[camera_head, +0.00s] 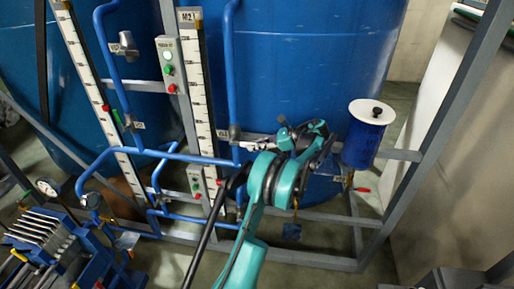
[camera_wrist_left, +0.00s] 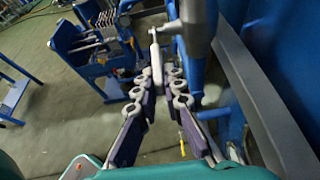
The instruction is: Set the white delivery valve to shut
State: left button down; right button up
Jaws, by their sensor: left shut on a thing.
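The white delivery valve's handle (camera_wrist_left: 156,62) is a pale lever in the left wrist view, hanging from a grey valve body (camera_wrist_left: 190,25). My left gripper (camera_wrist_left: 162,84) is shut on the handle's lower end, with a finger on each side. In the head view my left gripper (camera_head: 256,143) reaches in beside the upright blue pipe, at the grey fitting (camera_head: 233,133). The handle is too small and too covered by the fingers to make out clearly there. My right gripper is in neither view.
A large blue tank (camera_head: 300,60) stands behind the pipes. A grey frame post (camera_head: 462,90) rises farther right. A control box (camera_head: 170,63) and scale strips are on the left.

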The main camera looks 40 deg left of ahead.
pick_arm(q)
jog(key=shift+d+f, duration=0.1)
jog(key=shift+f, duration=0.1)
jog(key=c, duration=1.6)
grip_release()
jog(key=shift+r, duration=0.1)
notch_tip(320, 180, up, 10)
